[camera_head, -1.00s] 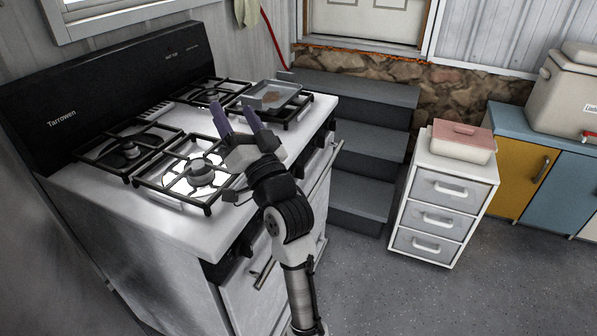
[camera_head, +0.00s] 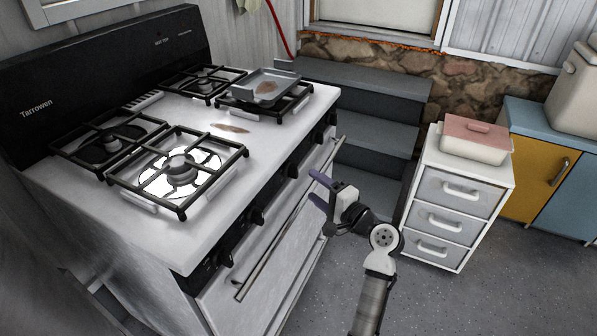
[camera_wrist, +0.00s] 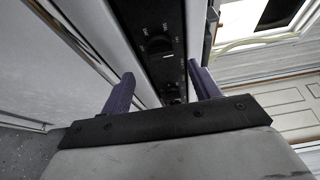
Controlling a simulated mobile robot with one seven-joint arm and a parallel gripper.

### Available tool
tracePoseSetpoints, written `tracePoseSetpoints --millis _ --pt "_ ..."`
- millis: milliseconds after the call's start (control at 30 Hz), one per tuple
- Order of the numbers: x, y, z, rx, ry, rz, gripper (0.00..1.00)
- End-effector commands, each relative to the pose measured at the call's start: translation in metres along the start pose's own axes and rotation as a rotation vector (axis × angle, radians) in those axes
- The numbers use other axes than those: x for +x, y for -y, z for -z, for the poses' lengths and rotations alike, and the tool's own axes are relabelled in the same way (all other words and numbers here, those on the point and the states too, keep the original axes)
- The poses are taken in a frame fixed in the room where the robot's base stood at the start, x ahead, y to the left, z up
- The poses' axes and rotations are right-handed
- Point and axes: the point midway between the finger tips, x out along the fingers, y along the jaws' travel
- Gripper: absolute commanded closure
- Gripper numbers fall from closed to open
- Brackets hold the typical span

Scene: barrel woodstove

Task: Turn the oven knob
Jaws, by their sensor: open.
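The white stove (camera_head: 112,220) has a row of dark knobs along its black front panel. A knob (camera_head: 258,215) shows on that panel in the head view, and others sit to both sides of it. In the wrist view a round black knob (camera_wrist: 158,44) with white markings lies beyond and between my fingers, and a second knob (camera_wrist: 172,90) shows lower, partly hidden. My gripper (camera_head: 318,188) is open and empty, in front of the stove near the oven door handle (camera_head: 290,222). Its purple fingers point at the stove front. It also shows in the wrist view (camera_wrist: 160,92).
Dark steps (camera_head: 370,100) rise behind the stove's right end. A white drawer unit (camera_head: 456,192) with a pink-lidded box (camera_head: 476,146) stands to the right. Open floor lies in front.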

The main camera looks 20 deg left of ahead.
Motion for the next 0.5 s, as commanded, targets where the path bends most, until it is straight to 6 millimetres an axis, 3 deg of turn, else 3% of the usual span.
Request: tracePoseSetpoints --millis 200,500 --pt "0.044 0.003 0.0 -0.003 0.001 0.0 0.38" --pt "0.071 0.001 0.0 -0.004 -0.002 0.0 0.38"
